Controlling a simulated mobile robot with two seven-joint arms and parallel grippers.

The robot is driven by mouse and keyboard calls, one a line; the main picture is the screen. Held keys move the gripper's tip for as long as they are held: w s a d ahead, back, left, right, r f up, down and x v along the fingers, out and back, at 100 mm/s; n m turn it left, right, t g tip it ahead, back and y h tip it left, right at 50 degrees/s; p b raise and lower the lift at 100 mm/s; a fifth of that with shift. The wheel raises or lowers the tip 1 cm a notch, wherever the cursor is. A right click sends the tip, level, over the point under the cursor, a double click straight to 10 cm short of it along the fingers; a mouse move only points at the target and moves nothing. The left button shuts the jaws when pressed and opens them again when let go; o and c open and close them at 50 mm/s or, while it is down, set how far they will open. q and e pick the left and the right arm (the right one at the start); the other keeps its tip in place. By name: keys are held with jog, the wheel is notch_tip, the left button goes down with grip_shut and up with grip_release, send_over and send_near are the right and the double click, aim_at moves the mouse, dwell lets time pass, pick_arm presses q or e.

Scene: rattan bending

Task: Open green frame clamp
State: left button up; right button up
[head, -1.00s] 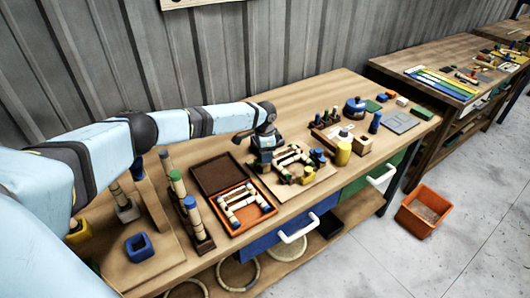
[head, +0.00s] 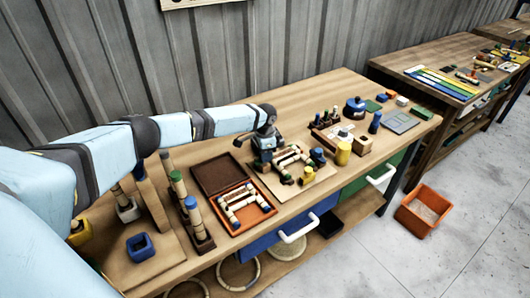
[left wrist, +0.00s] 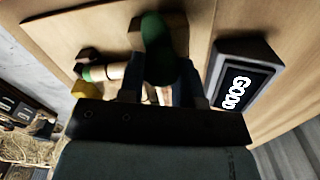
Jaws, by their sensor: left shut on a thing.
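A rattan frame (head: 290,158) with coloured clamps stands on a light wooden board (head: 322,178) in the middle of the workbench. A green clamp top (left wrist: 160,48) shows between the fingers of my left gripper (left wrist: 160,80) in the left wrist view. My left gripper (head: 264,168) is shut on it at the left side of the frame, and it hides most of that clamp in the head view. A yellow clamp (head: 307,175) and a blue clamp (head: 317,156) stand at the frame's right. My right gripper is not in view.
An open box (head: 269,210) with rattan pieces lies left of the board. A rack with upright rattan poles (head: 194,215) stands further left. A yellow cylinder (head: 343,153) stands right of the board.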

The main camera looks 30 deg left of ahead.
pick_arm(q)
jog(key=n+p, duration=0.3)
jog(key=n, duration=0.1)
jog(key=shift+r, duration=0.2)
jog(key=n+p, duration=0.3)
jog(key=n, duration=0.2)
jog(key=shift+a, duration=0.1)
jog(key=shift+f+n+p, duration=0.1)
jog(key=shift+n+p, duration=0.25)
jog(key=shift+n, duration=0.75)
jog(key=n, duration=0.2)
jog(key=shift+a+n, duration=0.1)
jog(key=shift+n, duration=1.4)
jog(key=shift+a+n, duration=0.1)
jog(key=shift+n, duration=0.4)
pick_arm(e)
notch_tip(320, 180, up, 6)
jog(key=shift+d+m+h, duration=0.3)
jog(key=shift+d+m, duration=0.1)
pick_arm(q)
jog(key=shift+w, duration=0.1)
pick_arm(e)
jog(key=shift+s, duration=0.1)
pick_arm(q)
jog(key=o, duration=0.9)
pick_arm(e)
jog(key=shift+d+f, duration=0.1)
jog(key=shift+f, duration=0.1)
